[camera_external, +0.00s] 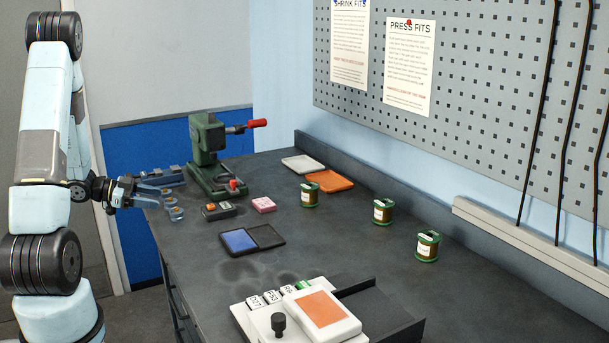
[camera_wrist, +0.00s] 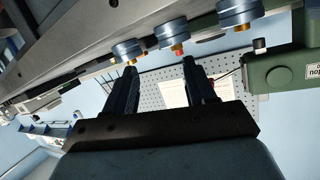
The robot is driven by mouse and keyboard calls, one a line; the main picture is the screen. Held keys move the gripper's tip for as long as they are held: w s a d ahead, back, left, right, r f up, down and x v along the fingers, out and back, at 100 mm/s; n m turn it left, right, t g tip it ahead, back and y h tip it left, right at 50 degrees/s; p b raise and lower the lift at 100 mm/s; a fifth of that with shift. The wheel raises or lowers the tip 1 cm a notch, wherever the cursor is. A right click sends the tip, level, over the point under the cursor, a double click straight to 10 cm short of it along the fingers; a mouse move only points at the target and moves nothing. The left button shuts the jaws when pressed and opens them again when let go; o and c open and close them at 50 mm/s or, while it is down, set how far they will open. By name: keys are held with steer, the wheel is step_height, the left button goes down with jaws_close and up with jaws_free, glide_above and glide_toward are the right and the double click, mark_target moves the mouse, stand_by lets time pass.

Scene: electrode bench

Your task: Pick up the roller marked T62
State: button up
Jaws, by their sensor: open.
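My gripper (camera_external: 155,195) is open and empty at the bench's left end. In the wrist view its two fingers (camera_wrist: 159,68) are apart with nothing between them. Several small blue-grey discs with orange-brass centres stand close by, one nearest the front (camera_external: 176,214). They also show in the wrist view, a left one (camera_wrist: 127,50), a middle one (camera_wrist: 173,34) and a right one (camera_wrist: 237,14), beyond the fingertips and not touched. These may be the rollers. No T62 mark can be read on anything in either view.
A green press (camera_external: 206,160) with a red-tipped handle stands just beyond the gripper. A dark tray with a blue half (camera_external: 238,241), a pink block (camera_external: 264,204) and several green spools (camera_external: 427,246) are farther right. A white fixture (camera_external: 322,312) is at the front.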

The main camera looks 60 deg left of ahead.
mark_target(176, 208)
steer(key=s+d+f+n+t+h, duration=0.1)
steer(key=s+d+t+h, duration=0.15)
steer(key=s, duration=0.45)
steer(key=shift+g, duration=0.25)
steer(key=x, duration=0.9)
steer(key=a+x, duration=0.1)
steer(key=x, duration=0.3)
steer(key=shift+w+d+f, duration=0.15)
steer(key=shift+w, duration=0.35)
steer(key=c, duration=0.7)
